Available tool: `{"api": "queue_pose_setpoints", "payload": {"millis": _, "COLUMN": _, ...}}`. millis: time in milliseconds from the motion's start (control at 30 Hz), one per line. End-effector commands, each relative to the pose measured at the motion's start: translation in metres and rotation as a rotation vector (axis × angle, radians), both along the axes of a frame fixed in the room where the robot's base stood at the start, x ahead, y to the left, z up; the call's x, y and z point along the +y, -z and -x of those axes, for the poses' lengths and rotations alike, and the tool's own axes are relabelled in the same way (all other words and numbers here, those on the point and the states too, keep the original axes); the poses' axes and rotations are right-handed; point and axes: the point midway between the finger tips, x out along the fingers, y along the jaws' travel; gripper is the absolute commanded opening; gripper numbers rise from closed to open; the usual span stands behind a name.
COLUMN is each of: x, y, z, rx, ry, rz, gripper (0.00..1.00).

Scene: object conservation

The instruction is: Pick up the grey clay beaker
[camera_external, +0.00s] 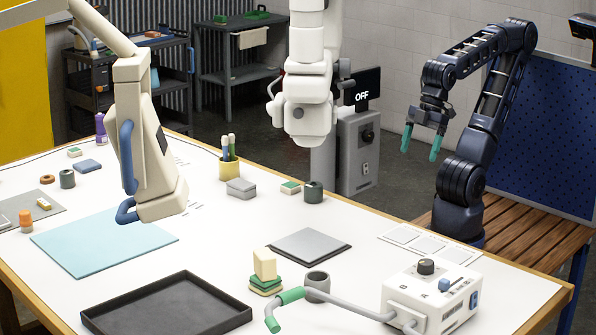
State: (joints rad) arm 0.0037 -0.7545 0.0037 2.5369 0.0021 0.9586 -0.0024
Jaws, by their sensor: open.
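Three small round grey vessels stand on the white table, and I cannot tell for certain which is the clay beaker. A plain grey beaker (317,287) stands at the front middle, partly hidden by a grey hose with green grips. A darker grey pot (313,193) stands near the back edge. A grey-green pot (67,179) stands at the far left. My gripper (420,147), on the dark blue arm at the right, hangs open with teal fingers pointing down. It is empty, above and beyond the table's back edge, apart from all three vessels.
A white control box (428,298) with the hose stands front right. A stack of small blocks (265,268) is just left of the front beaker. A black tray (168,326), a grey plate (308,244) and a blue mat (75,245) lie flat. Beige and white equipment arms overhang the table.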

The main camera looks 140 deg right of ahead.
Motion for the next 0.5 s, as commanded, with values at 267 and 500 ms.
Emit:
{"api": "queue_pose_setpoints", "payload": {"millis": 267, "x": 0.0, "y": -0.003, "z": -0.022, "rx": 0.004, "ry": 0.011, "rz": -0.008, "gripper": 0.8}}
{"api": "queue_pose_setpoints", "payload": {"millis": 500, "x": -0.002, "y": -0.005, "z": -0.083, "rx": 0.013, "ry": 0.05, "rz": -0.025, "gripper": 0.8}}
